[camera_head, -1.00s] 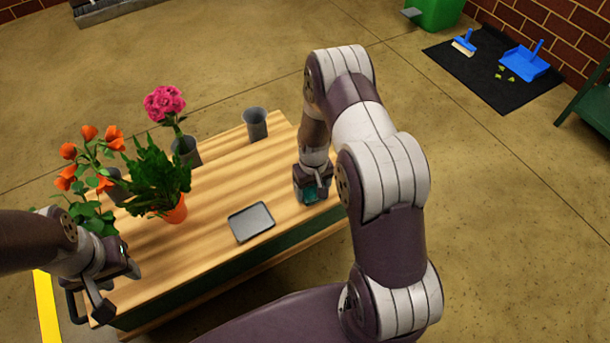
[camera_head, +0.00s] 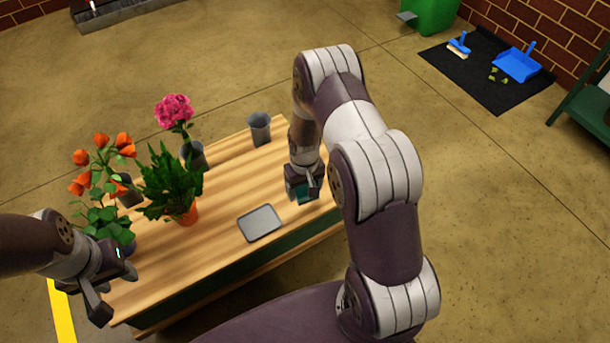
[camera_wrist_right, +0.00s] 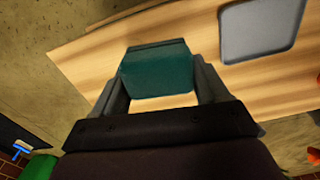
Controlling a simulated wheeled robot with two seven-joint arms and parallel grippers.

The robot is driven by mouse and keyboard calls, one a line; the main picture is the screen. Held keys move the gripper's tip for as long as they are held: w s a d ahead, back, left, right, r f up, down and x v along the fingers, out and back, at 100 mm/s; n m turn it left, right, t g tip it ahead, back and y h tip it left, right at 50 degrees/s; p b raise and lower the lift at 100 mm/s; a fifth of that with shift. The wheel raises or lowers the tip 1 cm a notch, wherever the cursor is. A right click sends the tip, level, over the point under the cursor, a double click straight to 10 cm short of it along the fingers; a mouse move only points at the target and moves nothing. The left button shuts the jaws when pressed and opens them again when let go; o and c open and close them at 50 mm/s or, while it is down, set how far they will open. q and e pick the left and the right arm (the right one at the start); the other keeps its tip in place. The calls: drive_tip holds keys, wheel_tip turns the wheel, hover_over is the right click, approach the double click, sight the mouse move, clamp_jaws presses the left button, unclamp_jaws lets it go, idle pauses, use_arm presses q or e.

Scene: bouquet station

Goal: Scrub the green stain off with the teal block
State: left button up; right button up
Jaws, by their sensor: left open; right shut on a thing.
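The teal block (camera_wrist_right: 157,69) is between the fingers of my right gripper (camera_wrist_right: 160,88) in the right wrist view. In the head view the block (camera_head: 303,193) shows below my right gripper (camera_head: 304,190), over the right end of the wooden table (camera_head: 222,190). I cannot tell whether the block touches the tabletop. No green stain shows on the visible wood; the block and gripper hide the part beneath them. My left gripper (camera_head: 98,290) is open and empty at the table's left front corner.
A grey tray (camera_head: 260,223) lies left of the block. A fern in an orange pot (camera_head: 188,215), orange flowers (camera_head: 103,160), a pink flower (camera_head: 174,110) and a grey cup (camera_head: 259,128) stand further left and back.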

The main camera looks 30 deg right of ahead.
drive_tip(key=shift+r+p, duration=1.05)
drive_tip(key=shift+r, duration=0.5)
